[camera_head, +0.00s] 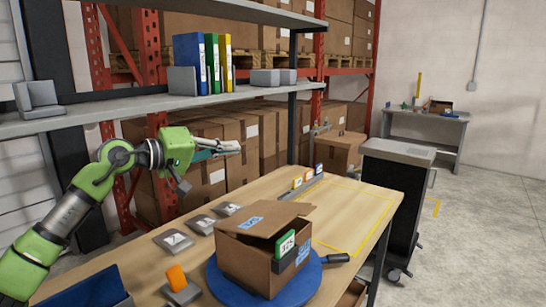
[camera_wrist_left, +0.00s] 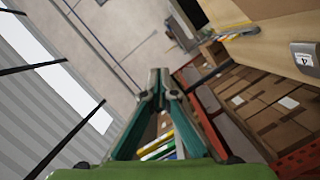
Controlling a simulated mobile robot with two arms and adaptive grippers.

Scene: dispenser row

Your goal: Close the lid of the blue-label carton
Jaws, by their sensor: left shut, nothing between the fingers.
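The brown carton (camera_head: 245,258) stands on a blue round turntable (camera_head: 318,278) on the wooden table. Blue labels show on its top and on its right side. Its top panels sit at uneven angles, with a dark gap under the edge of the upper one (camera_head: 285,213), so the lid is not flat. A green card with a number is at its front right corner. My left gripper (camera_head: 238,147) is shut and empty, up in the air behind and left of the carton, apart from it. It also shows in the left wrist view (camera_wrist_left: 160,78). My right gripper is not in view.
Three grey dispensers (camera_head: 200,225) line the table's left side, and another holds an orange item (camera_head: 177,277). A shelf (camera_head: 150,115) with binders runs behind my left arm. A yellow-outlined area (camera_head: 355,215) on the table's right is clear. A dark cabinet (camera_head: 393,200) stands beyond.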

